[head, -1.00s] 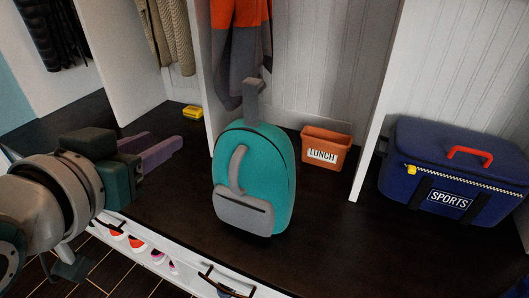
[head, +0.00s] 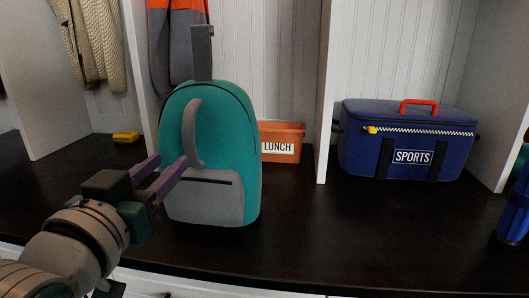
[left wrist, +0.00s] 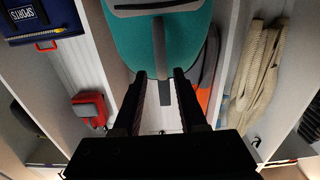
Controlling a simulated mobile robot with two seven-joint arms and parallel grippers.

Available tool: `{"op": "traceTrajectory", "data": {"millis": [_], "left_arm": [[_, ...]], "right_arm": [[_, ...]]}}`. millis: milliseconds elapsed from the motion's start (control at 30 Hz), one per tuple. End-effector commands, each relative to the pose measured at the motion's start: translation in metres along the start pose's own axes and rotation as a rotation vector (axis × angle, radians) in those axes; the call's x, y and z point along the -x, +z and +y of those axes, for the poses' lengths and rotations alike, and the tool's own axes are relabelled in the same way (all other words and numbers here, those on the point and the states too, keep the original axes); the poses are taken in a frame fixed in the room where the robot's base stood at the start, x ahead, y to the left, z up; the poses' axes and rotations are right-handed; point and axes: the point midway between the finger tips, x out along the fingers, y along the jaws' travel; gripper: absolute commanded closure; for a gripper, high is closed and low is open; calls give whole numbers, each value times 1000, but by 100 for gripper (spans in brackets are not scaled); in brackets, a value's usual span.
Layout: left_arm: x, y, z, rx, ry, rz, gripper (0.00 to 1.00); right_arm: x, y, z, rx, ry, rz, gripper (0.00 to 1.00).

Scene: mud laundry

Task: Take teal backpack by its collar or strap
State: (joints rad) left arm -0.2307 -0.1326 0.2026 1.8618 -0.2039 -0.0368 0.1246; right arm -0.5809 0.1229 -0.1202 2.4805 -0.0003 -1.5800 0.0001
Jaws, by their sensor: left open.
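The teal backpack (head: 230,135) stands upright on the dark bench, with a grey front pocket, a curved grey front strap (head: 192,135) and a grey loop (head: 202,52) rising from its top. My left gripper (head: 170,172) is open and empty, with its fingertips in front of the backpack's lower left, near the pocket and strap. The left wrist view is upside down; there the backpack (left wrist: 190,40) is ahead of the open fingers, and a grey strap (left wrist: 158,45) lines up with the gap between them. I cannot tell how far off it is. My right gripper is not in view.
An orange LUNCH bin (head: 285,155) sits behind the backpack to the right. A blue SPORTS bag (head: 405,145) is beyond a white divider. A blue object is cut off at the right edge (head: 514,210). A yellow item (head: 126,137) lies at left. Coats hang behind. The bench front right is clear.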

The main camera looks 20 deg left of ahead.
Motion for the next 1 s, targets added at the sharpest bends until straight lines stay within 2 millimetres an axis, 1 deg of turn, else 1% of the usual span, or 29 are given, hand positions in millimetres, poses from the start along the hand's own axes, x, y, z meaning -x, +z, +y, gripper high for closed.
{"op": "traceTrajectory", "data": {"millis": [33, 300, 500, 700, 833, 1000], "left_arm": [[-8, 3, 0, -1, 1, 6, 59], [-50, 4, 0, -1, 0, 4, 59], [-78, 2, 0, -1, 0, 1, 59], [-94, 2, 0, -2, 0, 0, 59], [-98, 0, 0, -1, 0, 0, 59], [-98, 0, 0, -1, 0, -1, 59]], "right_arm": [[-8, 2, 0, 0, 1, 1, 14], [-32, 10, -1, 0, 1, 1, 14], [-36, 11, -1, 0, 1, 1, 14], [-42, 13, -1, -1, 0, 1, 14], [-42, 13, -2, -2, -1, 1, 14], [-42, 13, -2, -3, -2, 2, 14]]}}
